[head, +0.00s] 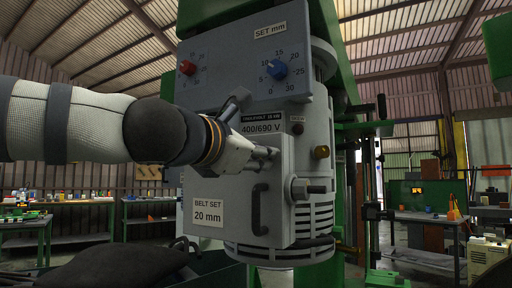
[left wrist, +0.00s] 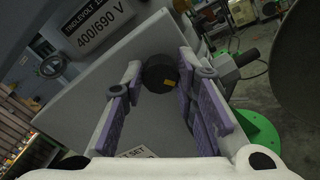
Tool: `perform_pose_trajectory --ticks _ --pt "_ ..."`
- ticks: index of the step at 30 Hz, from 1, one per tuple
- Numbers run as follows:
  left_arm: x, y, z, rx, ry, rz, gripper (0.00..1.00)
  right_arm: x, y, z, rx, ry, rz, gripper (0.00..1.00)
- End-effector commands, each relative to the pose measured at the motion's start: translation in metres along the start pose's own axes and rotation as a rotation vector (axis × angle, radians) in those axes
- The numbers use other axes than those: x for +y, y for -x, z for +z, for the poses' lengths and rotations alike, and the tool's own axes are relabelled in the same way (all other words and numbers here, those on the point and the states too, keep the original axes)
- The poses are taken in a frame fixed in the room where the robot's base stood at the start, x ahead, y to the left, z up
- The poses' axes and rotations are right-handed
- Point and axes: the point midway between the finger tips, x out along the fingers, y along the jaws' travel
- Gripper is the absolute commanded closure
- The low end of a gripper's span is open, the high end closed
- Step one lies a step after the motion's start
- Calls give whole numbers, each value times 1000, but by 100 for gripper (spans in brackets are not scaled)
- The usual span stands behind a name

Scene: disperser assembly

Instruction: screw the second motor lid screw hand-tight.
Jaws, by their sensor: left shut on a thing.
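The grey motor lid (head: 222,180), with a dark handle, stands on the front of the motor housing. My left gripper (head: 272,154) reaches in from the left, with its fingertips at the lid's upper part. In the left wrist view, the fingertips (left wrist: 160,66) close around a dark round screw head (left wrist: 158,73) with a small yellow mark. The screw head sits against the lid's grey plate (left wrist: 110,90). In the head view the gripper hides this screw. How deep its thread sits cannot be seen. My right gripper is not in view.
Workbenches (head: 430,222) stand farther back.

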Motion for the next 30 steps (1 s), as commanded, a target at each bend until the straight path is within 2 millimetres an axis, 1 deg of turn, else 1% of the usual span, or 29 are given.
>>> perform_pose_trajectory --ticks 1,30 --pt "0 2 3 -2 -46 2 100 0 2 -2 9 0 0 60" --pt "-2 0 -1 0 -968 1 100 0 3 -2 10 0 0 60"
